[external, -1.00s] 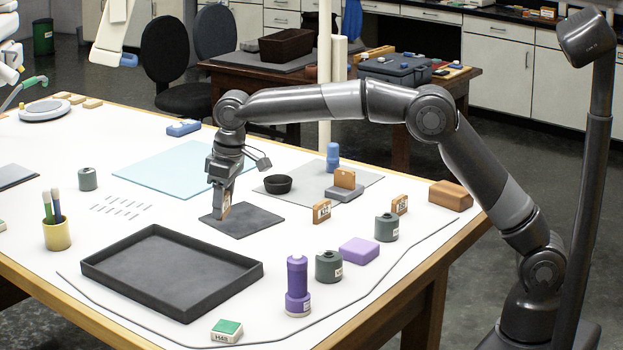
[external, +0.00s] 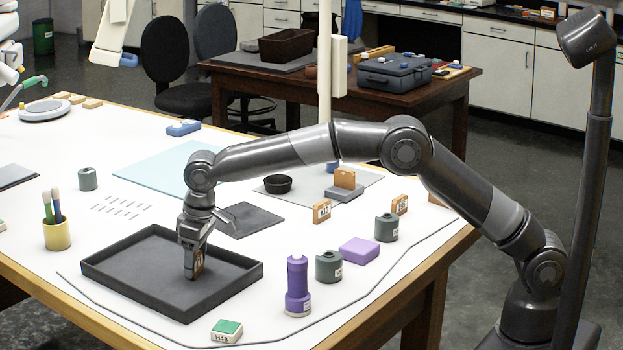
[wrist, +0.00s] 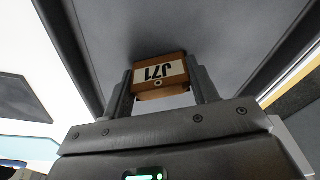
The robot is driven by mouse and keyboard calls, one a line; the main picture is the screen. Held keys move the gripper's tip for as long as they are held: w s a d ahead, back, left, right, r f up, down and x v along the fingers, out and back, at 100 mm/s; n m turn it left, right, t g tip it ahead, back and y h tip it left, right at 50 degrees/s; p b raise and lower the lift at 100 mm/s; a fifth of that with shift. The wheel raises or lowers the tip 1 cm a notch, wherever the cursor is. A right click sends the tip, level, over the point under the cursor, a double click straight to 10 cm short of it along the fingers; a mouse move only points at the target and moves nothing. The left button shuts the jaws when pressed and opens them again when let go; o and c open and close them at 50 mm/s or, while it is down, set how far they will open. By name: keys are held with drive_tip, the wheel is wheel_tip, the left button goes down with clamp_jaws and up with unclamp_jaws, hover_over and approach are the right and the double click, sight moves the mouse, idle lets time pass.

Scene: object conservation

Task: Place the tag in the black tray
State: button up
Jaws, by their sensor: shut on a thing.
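My gripper (external: 192,274) is shut on a wooden tag (external: 198,265), inside the outline of the black tray (external: 130,240). In the wrist view the tag (wrist: 158,72) sits between the two fingers, with a white label reading J71. The tray's dark floor (wrist: 210,35) fills the background behind it. The tag is held upright at or just above the tray floor; I cannot tell whether it touches. The fingers hide part of the tag in the external view.
A dark grey mat (external: 250,221) lies behind the tray. A purple bottle (external: 297,286), a dark green-grey canister (external: 328,266) and a green-topped block (external: 227,330) stand right of the tray. A yellow cup (external: 57,234) with brushes stands left. The tray holds nothing else visible.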

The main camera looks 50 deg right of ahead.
drive_tip(key=shift+f, duration=0.1)
drive_tip(key=o, duration=0.9)
drive_tip(key=shift+o, duration=0.2)
wheel_tip(320, 180, up, 12)
drive_tip(key=s, duration=0.1)
drive_tip(key=shift+s+d, duration=0.35)
